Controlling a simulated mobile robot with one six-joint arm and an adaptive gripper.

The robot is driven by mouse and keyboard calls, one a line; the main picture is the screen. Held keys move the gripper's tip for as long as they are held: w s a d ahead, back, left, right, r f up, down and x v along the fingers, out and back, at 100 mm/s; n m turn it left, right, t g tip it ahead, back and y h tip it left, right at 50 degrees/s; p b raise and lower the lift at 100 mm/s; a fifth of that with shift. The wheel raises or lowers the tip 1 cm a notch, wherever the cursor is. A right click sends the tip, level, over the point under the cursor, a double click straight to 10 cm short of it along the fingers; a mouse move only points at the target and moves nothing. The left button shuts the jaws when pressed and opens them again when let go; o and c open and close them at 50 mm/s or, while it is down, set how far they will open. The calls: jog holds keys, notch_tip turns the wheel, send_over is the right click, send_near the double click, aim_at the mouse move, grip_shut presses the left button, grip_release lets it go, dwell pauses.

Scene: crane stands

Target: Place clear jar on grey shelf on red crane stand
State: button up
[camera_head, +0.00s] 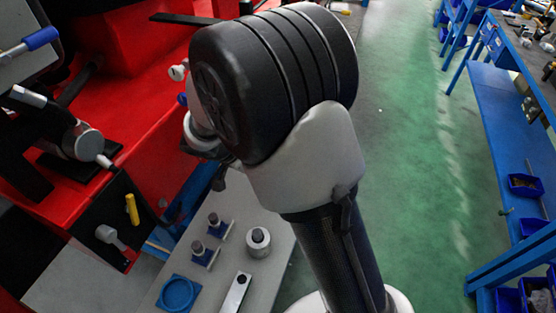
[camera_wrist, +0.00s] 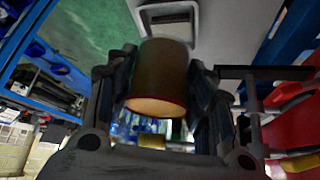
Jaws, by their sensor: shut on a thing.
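My gripper (camera_wrist: 160,95) has one finger on each side of a short cylinder, the jar (camera_wrist: 158,72), and is shut on it. The jar looks brownish with a pale, lit end; how clear it is cannot be told. In the head view my arm hides the jar and most of the gripper. The red crane stand (camera_head: 150,150) fills the left of the head view. A grey shelf-like surface (camera_head: 215,287) lies at its lower middle, below and left of my arm; I cannot tell whether it is the task's shelf.
The grey surface carries a blue ring (camera_head: 178,294), a white cylinder (camera_head: 258,243), a flat metal piece (camera_head: 236,293) and small dark-topped pieces on blue bases (camera_head: 213,222). A blue workbench (camera_head: 500,110) with bins stands at the right. The green floor (camera_head: 415,150) between is clear.

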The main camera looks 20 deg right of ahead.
aim_at(259, 214)
jog(key=shift+a+f+m+g, duration=0.2)
jog(key=shift+a+f+m, duration=0.15)
jog(key=shift+f, duration=0.25)
jog(key=shift+a+f+m+g, duration=0.2)
jog(key=shift+a+f+m, duration=0.15)
jog(key=shift+f, duration=0.2)
notch_tip(259, 214, down, 20)
jog(key=b, duration=0.6)
jog(key=shift+w+r, duration=0.15)
jog(key=shift+r, duration=0.2)
jog(key=o, duration=1.2)
